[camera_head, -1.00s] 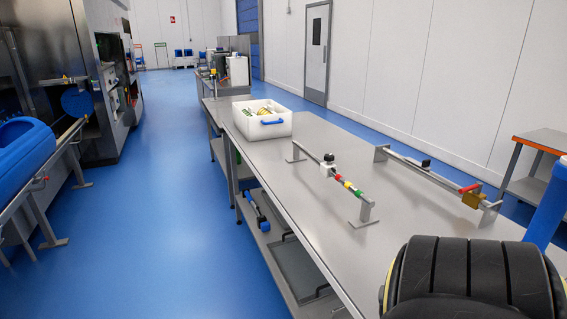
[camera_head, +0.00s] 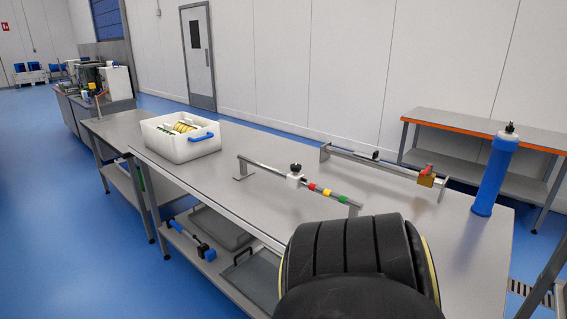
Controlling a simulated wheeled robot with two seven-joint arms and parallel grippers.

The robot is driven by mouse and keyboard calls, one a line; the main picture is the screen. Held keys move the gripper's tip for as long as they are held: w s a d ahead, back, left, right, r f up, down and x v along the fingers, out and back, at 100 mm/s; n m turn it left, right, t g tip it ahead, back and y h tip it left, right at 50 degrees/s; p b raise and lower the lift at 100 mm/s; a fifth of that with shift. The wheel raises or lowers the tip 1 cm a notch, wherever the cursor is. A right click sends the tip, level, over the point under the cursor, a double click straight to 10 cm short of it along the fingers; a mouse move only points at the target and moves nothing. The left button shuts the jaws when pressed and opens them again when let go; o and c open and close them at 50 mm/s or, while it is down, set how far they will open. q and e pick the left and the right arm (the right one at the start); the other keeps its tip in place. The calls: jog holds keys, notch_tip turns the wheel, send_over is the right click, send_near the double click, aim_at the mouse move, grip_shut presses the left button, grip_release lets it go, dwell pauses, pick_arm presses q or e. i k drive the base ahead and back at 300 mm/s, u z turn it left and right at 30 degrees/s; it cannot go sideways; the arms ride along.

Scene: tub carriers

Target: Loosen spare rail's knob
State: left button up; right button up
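Two rails stand on low feet on the steel table (camera_head: 230,217). The nearer rail (camera_head: 262,170) carries a white block (camera_head: 294,181) with a round black knob (camera_head: 296,168) on top, and red, yellow and green bands to its right. The farther rail (camera_head: 345,152) has a small dark piece (camera_head: 375,156) along it and a brass-coloured block (camera_head: 427,180) with a red part near its right end. I cannot tell which rail is the spare one, or whether a knob is tight. Neither of my grippers is in view.
A white tub (camera_head: 178,149) with a blue handle and yellow items stands at the table's left end. A blue cylinder (camera_head: 494,178) stands upright at the right end. An orange-edged bench (camera_head: 480,128) is behind. Blue floor (camera_head: 60,210) is clear at left.

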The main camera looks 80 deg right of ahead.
aim_at(295, 168)
jog(key=z, duration=0.7)
jog(key=i, duration=1.45)
jog(key=z, duration=1.25)
